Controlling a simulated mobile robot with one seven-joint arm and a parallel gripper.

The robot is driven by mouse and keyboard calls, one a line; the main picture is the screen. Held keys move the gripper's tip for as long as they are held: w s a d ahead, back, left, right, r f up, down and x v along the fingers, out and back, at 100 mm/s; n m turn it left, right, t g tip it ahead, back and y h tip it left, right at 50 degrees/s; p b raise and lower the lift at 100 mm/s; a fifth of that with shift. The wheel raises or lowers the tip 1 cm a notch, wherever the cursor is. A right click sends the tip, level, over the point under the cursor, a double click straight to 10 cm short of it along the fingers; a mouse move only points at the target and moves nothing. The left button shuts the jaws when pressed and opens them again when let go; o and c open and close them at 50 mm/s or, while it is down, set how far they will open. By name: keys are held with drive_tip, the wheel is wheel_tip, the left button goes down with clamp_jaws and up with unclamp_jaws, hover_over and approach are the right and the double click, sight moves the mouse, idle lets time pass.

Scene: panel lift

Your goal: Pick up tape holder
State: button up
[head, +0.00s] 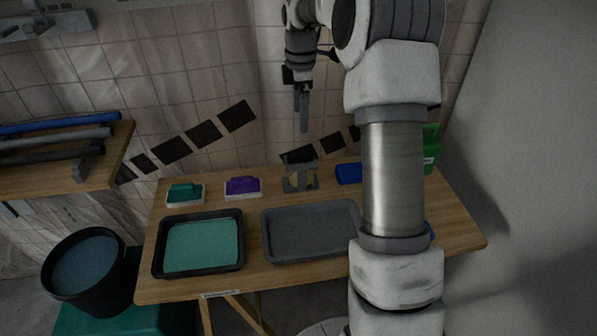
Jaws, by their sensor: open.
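On the table (190,287) are a black tray with teal content (155,262), a grey tray (318,258), a teal item (183,193), a purple item (243,186) and a blue item (348,173). A green container (431,150) is partly behind my arm. A black bucket (62,288) stands left.

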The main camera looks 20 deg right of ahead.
sight(303, 153)
wheel_tip(303, 153, down, 11)
drive_tip(key=b, duration=0.3)
drive_tip(key=shift+f, duration=0.15)
drive_tip(key=shift+w+d+f+b, duration=0.1)
drive_tip(key=shift+f+b, duration=0.45)
drive_tip(key=shift+f, duration=0.95)
drive_tip(key=shift+w+f+b, duration=0.1)
drive_tip(key=shift+f+b, duration=0.4)
drive_tip(key=shift+f, duration=0.95)
drive_tip(key=shift+c, duration=0.2)
drive_tip(key=shift+r, duration=0.1)
drive_tip(key=c, duration=1.5)
drive_tip(key=shift+o, duration=0.2)
drive_tip(key=shift+r, duration=0.55)
drive_tip(key=r, duration=0.1)
drive_tip(key=r+p, duration=0.2)
drive_tip(key=shift+s+d+r, duration=0.15)
drive_tip(key=shift+d+r, duration=0.15)
drive_tip(key=shift+r, duration=0.1)
drive_tip(key=s+d+r+p, duration=0.2)
drive_tip(key=s+d+r, duration=0.3)
drive_tip(key=d, duration=0.4)
drive_tip(key=shift+d+r, duration=0.35)
drive_tip(key=shift+r, duration=0.2)
